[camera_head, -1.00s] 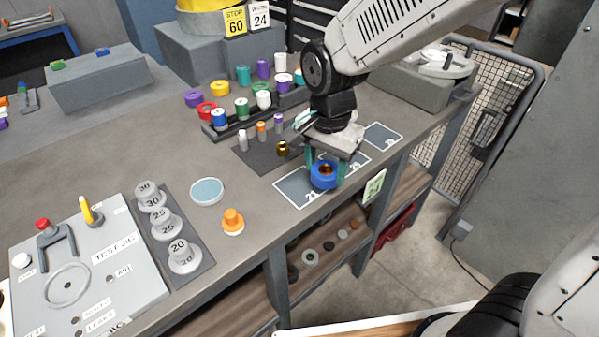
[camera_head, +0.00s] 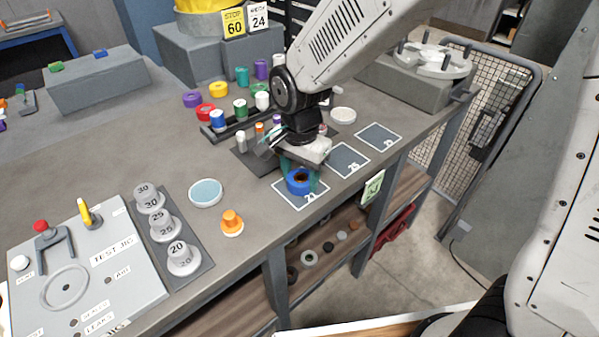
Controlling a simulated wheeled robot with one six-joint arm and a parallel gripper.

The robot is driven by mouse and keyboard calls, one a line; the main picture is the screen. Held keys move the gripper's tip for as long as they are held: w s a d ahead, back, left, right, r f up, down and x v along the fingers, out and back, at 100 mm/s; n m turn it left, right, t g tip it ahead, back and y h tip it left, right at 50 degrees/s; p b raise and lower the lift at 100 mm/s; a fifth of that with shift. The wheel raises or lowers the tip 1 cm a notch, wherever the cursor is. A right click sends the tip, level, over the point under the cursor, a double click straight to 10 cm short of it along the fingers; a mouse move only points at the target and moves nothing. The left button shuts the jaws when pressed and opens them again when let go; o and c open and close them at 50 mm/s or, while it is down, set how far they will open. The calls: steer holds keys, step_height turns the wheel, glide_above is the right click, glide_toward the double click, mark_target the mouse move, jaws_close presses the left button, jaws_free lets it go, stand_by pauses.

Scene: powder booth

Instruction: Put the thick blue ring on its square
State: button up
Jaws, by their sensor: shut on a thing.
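The thick blue ring (camera_head: 298,186) is between the teal fingers of my gripper (camera_head: 300,179), which is shut on it. The ring appears over the leftmost of three dark, white-edged squares on the bench, the left square (camera_head: 306,203). I cannot tell whether the ring touches the square or hangs just above it. The left square carries a white number, partly hidden by the ring. The middle square (camera_head: 352,166) and the right square (camera_head: 374,139) lie bare farther back along the bench edge.
An orange stepped piece (camera_head: 231,222) stands left of the squares, near a pale blue disc (camera_head: 206,192). Behind my gripper is a dark rack (camera_head: 219,135) with several coloured rings and cylinders. A grey test jig (camera_head: 100,280) and weights (camera_head: 184,260) are at the left front.

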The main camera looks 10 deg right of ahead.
steer(key=o, duration=1.2)
step_height(320, 180, up, 12)
steer(key=s+d+r+n, duration=0.45)
steer(key=s+d, duration=0.45)
steer(key=d, duration=0.5)
steer(key=s+d+n, duration=0.1)
steer(key=s+d, duration=0.1)
steer(key=s, duration=0.1)
steer(key=s+d+n, duration=0.1)
steer(key=s+d, duration=0.1)
steer(key=s, duration=0.2)
steer(key=s+d+n+t, duration=0.1)
steer(key=s+d, duration=0.1)
steer(key=s, duration=0.1)
steer(key=shift+s+d+f+n, duration=0.3)
steer(key=shift+d+f+n, duration=0.05)
